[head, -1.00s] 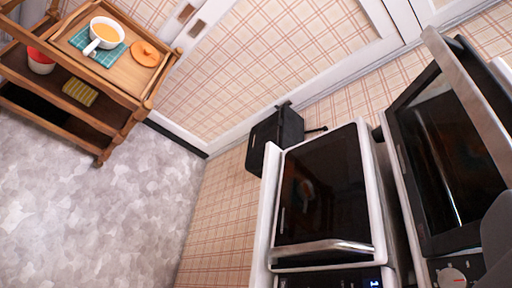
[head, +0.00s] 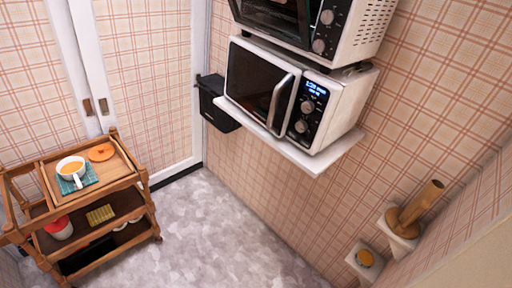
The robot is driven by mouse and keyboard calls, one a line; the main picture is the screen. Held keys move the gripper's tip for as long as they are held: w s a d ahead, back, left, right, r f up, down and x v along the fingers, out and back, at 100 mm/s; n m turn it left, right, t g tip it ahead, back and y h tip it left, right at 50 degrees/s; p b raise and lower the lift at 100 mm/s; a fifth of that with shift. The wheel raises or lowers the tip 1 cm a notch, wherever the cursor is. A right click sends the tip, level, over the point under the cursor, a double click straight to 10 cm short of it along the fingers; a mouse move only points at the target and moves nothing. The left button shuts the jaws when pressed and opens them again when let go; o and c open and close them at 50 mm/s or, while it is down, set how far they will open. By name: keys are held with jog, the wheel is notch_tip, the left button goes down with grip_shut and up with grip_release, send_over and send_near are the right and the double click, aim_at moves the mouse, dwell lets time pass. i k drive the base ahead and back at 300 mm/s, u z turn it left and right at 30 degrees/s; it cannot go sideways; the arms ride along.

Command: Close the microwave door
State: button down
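The white microwave (head: 343,108) stands on a white wall shelf in the upper middle of the head view. Its dark glass door (head: 252,82) faces left and toward me. The door looks flush with the body, or very nearly so; a small gap cannot be ruled out. A silver handle (head: 281,104) runs down the door's right side. Right of it is the control panel (head: 308,108) with a lit blue display and two knobs. My gripper is not in view, and nothing of mine touches the door.
A second oven (head: 350,25) sits directly above the microwave. The white shelf (head: 290,146) juts from the plaid wall. A black box (head: 216,105) hangs left of it. A wooden cart (head: 75,200) stands at lower left. The grey floor (head: 230,230) between is clear.

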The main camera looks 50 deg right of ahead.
aim_at(249, 85)
jog(key=k, duration=1)
jog(key=z, duration=0.55)
jog(key=i, duration=2.05)
jog(key=u, duration=0.55)
